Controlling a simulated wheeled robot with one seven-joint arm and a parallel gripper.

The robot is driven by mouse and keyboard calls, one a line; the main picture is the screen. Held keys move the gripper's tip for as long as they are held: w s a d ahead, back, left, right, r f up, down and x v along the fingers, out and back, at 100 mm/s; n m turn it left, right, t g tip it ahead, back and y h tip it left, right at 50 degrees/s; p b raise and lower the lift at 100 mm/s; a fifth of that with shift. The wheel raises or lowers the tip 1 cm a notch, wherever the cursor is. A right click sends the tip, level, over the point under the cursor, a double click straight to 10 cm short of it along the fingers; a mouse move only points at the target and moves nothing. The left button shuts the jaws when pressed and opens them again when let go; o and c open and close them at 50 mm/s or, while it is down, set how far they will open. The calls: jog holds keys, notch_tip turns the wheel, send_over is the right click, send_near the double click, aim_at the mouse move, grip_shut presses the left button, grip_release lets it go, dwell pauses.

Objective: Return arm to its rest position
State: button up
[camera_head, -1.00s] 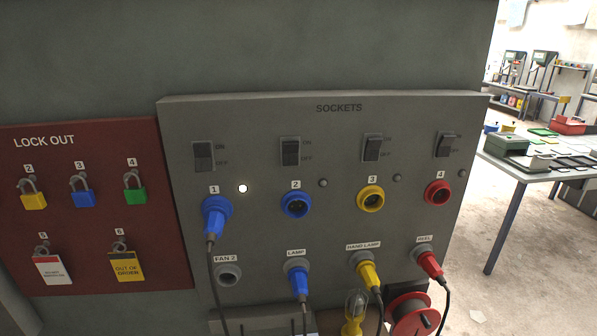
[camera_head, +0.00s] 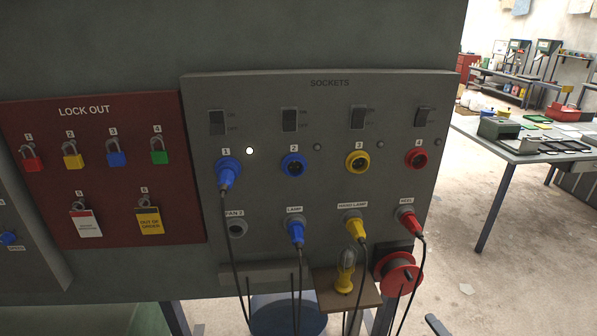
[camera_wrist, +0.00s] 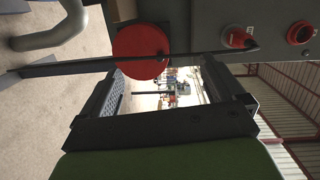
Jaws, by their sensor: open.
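My gripper (camera_wrist: 163,70) shows in the wrist view with its two dark fingers spread wide apart. Nothing is between them. Beyond the fingers are the red reel (camera_wrist: 141,52), a red plug (camera_wrist: 236,38) and a red socket (camera_wrist: 300,32), all turned sideways in that view. The reel looks close to the fingers, but I cannot tell the gap. My gripper and arm cannot be made out in the head view. There, the sockets panel (camera_head: 330,185) carries a blue plug (camera_head: 228,174) in socket 1, beside a lit white lamp (camera_head: 250,151).
The lock out board (camera_head: 105,190) with several padlocks is left of the panel. Below the panel, a yellow hand lamp (camera_head: 345,275) is on a small shelf, a red reel (camera_head: 400,275) beside it, and cables hang down. A table (camera_head: 500,153) stands at right, with open floor before it.

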jog(key=s+a+r+n+g+y+p, duration=0.1)
jog(key=s+a+r+n+g+y, duration=0.1)
jog(key=a+r+n+g, duration=1.5)
jog(key=s+a+r+m+t+h, duration=0.1)
jog(key=s+a+r+t+h, duration=0.1)
jog(key=s+a+r, duration=0.45)
jog(key=s+a+r+t+h, duration=0.2)
jog(key=s+a+r, duration=0.1)
jog(key=s+r, duration=0.5)
jog(key=s+r+t+h, duration=0.1)
jog(key=s+r, duration=0.2)
jog(key=s, duration=0.6)
jog(key=shift+s+d+r+m+t+p, duration=0.2)
jog(key=shift+m+t+p, duration=0.1)
jog(key=shift+m+p, duration=0.1)
